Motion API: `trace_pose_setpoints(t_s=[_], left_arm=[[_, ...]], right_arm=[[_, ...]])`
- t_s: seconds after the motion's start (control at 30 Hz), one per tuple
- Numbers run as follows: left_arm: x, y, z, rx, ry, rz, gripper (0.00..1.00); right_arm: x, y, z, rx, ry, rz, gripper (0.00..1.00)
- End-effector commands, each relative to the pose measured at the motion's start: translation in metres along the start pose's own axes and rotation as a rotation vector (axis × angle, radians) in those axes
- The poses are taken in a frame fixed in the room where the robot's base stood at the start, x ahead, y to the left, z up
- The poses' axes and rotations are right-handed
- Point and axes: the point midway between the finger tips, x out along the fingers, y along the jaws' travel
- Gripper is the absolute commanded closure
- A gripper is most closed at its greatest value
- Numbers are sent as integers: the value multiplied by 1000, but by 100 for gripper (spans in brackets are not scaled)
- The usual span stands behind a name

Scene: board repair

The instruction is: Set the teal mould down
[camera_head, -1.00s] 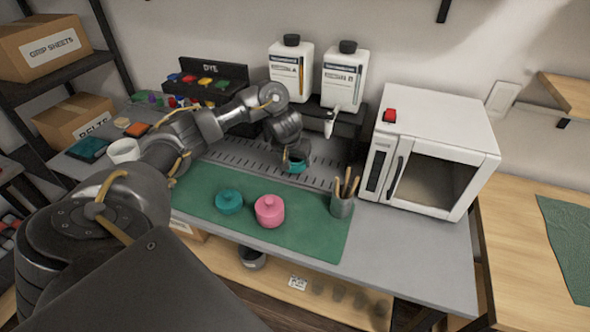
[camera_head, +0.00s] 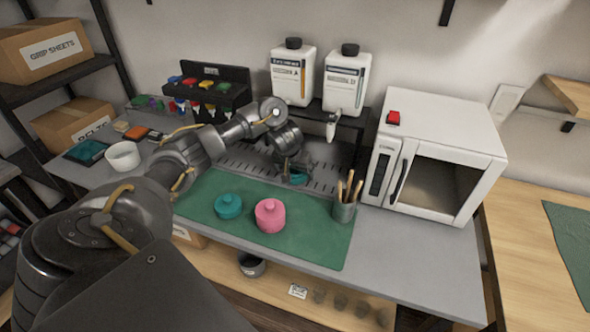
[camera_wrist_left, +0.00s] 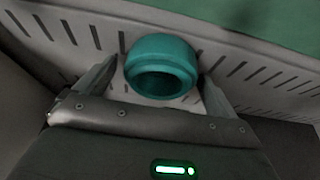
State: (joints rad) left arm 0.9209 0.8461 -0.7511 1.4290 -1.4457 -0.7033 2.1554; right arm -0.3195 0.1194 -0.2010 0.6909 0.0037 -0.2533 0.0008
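The teal mould (camera_head: 298,179) is a small round, hollow cup on the grey slotted plate (camera_head: 325,176), below the bottle stand. In the left wrist view the mould (camera_wrist_left: 161,68) shows its dark opening and appears to rest on the slotted surface. My left gripper (camera_head: 293,171) is right at the mould. Its two fingers (camera_wrist_left: 160,80) stand on either side of the mould, spread, with narrow gaps showing between them and its wall. In the head view the gripper covers part of the mould. My right gripper is out of view.
A tool cup (camera_head: 344,208) stands right of the plate, then a white oven (camera_head: 435,160). Two white bottles (camera_head: 292,75) stand behind.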

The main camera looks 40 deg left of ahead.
Motion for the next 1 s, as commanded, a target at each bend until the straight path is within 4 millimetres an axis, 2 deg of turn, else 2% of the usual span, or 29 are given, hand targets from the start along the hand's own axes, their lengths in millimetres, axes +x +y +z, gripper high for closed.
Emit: trace_pose_setpoints(t_s=[0.3,0.43,0.53,0.63,0.83,0.9,1.0], left_arm=[[0,0,-1,0,3,1,5],[-22,0,-4,2,4,0,5],[-45,-1,-5,3,5,-2,5],[-68,-1,-5,3,5,-2,5],[-104,0,-4,3,3,0,5],[-112,0,-4,2,4,0,5],[-120,0,-3,1,2,0,5]], right_arm=[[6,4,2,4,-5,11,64],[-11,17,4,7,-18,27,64],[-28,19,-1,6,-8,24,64],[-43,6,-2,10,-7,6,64],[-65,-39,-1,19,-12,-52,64],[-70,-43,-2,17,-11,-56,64],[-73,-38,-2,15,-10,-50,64]])
